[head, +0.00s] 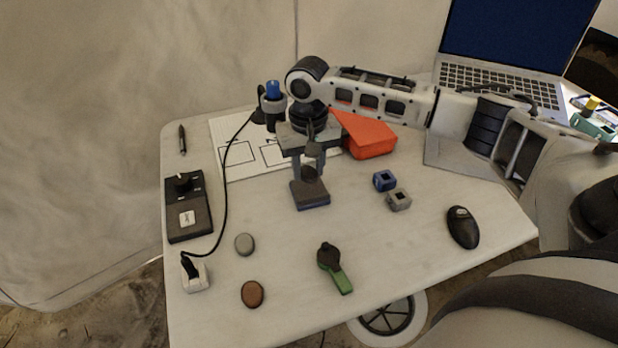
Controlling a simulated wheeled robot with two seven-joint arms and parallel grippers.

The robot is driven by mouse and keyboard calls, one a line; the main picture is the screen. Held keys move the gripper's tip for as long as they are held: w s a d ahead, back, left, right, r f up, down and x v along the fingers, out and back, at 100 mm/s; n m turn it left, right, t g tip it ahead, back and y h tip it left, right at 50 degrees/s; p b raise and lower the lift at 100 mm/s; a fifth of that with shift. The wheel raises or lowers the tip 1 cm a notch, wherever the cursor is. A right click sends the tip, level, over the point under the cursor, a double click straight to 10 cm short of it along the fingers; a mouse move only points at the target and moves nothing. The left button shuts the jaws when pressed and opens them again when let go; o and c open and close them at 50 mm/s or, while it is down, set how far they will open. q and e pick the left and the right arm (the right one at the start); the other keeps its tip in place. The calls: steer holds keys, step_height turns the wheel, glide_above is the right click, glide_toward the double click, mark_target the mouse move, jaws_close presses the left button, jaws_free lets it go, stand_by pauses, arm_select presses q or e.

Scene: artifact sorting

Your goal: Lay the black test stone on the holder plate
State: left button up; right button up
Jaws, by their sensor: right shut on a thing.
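My right gripper (312,163) reaches in from the right and points down over the middle of the table. It is shut on a small dark rounded piece, which looks like the black test stone (312,173); the fingers partly hide it. Right below it is a dark rectangular base (311,199), which may be the holder plate; I cannot tell whether the stone touches it. My left gripper is not in view.
A grey stone (245,244) and a brown stone (252,294) lie front left. A black control box (199,226) and cable are at left. A green-handled tool (340,281), blue and grey cubes (398,200), a mouse (462,227), an orange box (371,138) and a laptop (510,35) stand around.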

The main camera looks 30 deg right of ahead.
mark_target(309, 169)
steer(key=shift+w+d+f, duration=0.1)
steer(key=shift+w+f, duration=0.05)
steer(key=shift+f, duration=0.1)
steer(key=f, duration=0.3)
steer(key=shift+w+d, duration=0.2)
steer(key=shift+f, duration=0.3)
steer(key=shift+f, duration=0.1)
steer(key=o, duration=1.1)
steer(key=shift+c, duration=0.2)
step_height(309, 169, up, 12)
steer(key=shift+r+p, duration=0.15)
steer(key=shift+p, duration=0.2)
